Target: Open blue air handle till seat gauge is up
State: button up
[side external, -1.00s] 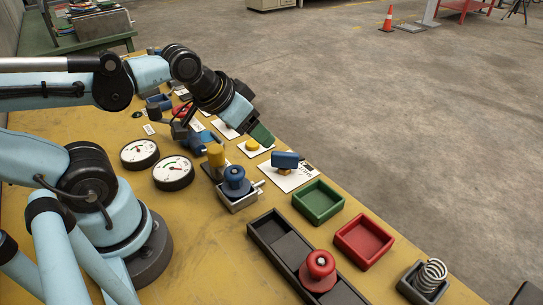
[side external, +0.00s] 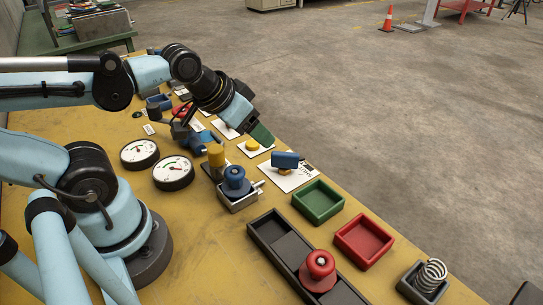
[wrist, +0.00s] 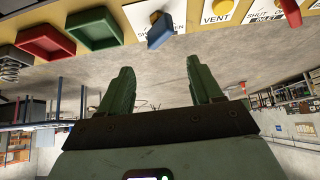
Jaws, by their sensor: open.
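A blue handle (side external: 286,160) sits on a small yellow base on a white card. It also shows in the wrist view (wrist: 160,31), covering part of the card's lettering. Two round white-faced gauges stand left of it, a farther-left gauge (side external: 139,153) and a nearer gauge (side external: 173,172). Their lettering and exact readings are too small to tell. My gripper (side external: 262,136) is above the bench's far edge, up and left of the blue handle and apart from it. In the wrist view my gripper (wrist: 160,75) has its green fingers spread with nothing between them.
A blue spool (side external: 235,180) sits in a metal fixture beside a yellow cylinder (side external: 216,155). A yellow button (wrist: 222,8) is on the VENT card. A green tray (side external: 317,202), a red tray (side external: 364,240) and a red spool (side external: 318,270) are nearer the camera.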

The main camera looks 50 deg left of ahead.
jog(key=shift+c, duration=1.1)
jog(key=shift+w+r, duration=0.1)
jog(key=shift+w, duration=0.1)
jog(key=shift+c, duration=0.6)
jog(key=m+g, duration=0.7)
jog(key=m, duration=0.2)
send_over(285, 153)
jog(key=shift+f, duration=5.55)
jog(key=shift+c, duration=0.2)
grip_shut()
